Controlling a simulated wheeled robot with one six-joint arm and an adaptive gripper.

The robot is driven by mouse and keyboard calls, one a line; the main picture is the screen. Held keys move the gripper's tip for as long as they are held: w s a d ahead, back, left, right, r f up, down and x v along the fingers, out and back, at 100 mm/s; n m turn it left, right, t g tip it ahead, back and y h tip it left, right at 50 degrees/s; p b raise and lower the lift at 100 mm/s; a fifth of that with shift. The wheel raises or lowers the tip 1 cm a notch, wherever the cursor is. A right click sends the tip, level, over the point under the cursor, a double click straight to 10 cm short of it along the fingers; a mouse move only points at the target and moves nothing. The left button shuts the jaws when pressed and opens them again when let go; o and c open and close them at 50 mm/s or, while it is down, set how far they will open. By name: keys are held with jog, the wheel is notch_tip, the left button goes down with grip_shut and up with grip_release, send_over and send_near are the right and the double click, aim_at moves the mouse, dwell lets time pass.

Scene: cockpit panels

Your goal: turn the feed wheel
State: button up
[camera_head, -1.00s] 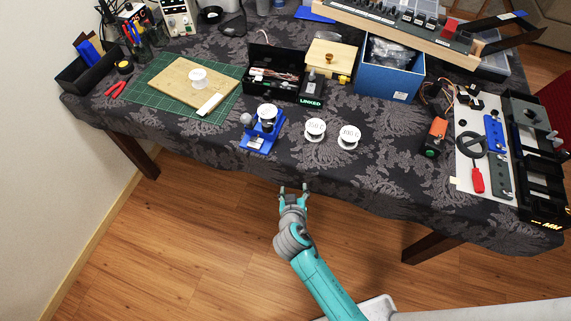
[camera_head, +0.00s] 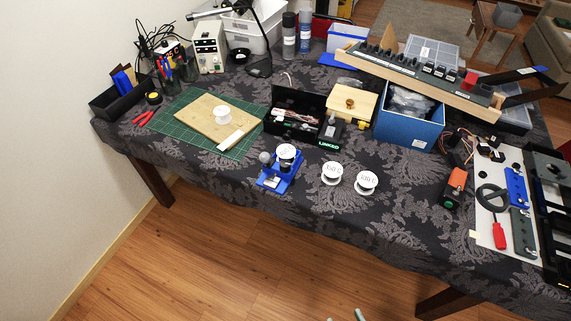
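A small blue stand (camera_head: 279,180) with a white spool (camera_head: 287,151) and a round grey knob (camera_head: 265,157) on its left sits near the table's front edge. A black spoked wheel (camera_head: 491,198) lies on the white panel at the right. I cannot tell which of these is the feed wheel. Only the fingertips of my gripper (camera_head: 345,317) show at the bottom edge, over the floor and well short of the table. They are apart and nothing shows between them.
Two white labelled spools (camera_head: 332,173) stand right of the blue stand. A black open box (camera_head: 297,112) and a blue box (camera_head: 410,118) stand behind. A red screwdriver (camera_head: 499,236) lies below the black wheel.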

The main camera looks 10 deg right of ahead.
jog(key=s+r, duration=0.3)
jog(key=r, duration=0.2)
jog(key=y, duration=0.1)
send_near(287, 166)
jog(key=x, duration=1.1)
jog(key=shift+a, duration=0.1)
grip_shut()
